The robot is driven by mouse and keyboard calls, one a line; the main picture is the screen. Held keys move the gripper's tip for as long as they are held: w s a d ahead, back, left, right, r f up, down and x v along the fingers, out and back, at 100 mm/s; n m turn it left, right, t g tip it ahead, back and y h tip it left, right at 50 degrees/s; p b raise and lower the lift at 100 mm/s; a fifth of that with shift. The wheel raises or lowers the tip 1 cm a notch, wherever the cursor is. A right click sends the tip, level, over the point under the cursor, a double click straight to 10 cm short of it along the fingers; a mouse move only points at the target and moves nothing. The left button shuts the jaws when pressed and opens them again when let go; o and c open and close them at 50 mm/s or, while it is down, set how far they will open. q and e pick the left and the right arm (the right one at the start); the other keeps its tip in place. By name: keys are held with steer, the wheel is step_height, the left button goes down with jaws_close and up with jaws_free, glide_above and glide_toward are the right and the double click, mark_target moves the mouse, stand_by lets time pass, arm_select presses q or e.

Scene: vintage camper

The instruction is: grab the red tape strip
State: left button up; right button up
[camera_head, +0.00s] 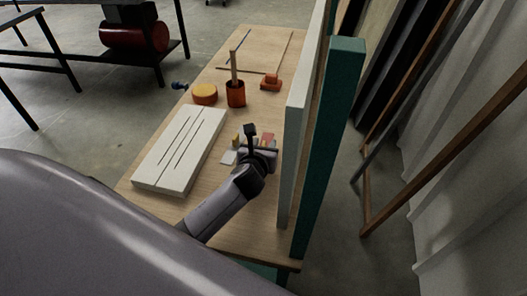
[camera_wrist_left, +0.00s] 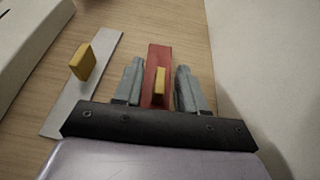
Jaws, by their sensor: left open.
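The red tape strip (camera_wrist_left: 158,55) lies on the wooden table, with a small yellow block (camera_wrist_left: 160,82) on it. In the left wrist view my left gripper (camera_wrist_left: 160,68) is open, with one finger on each side of the strip and block. I cannot tell how far the fingertips are above the table. In the head view my left gripper (camera_head: 251,140) reaches over the table near the upright panel, and a bit of the red strip (camera_head: 268,137) shows beside it; the rest is hidden. My right gripper is not in view.
A pale strip (camera_wrist_left: 97,82) with a yellow block (camera_wrist_left: 84,61) lies left of the red one. A white panel (camera_head: 298,120) borders the right.

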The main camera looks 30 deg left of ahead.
arm_select(q)
steer(key=shift+w, duration=0.15)
jaws_close()
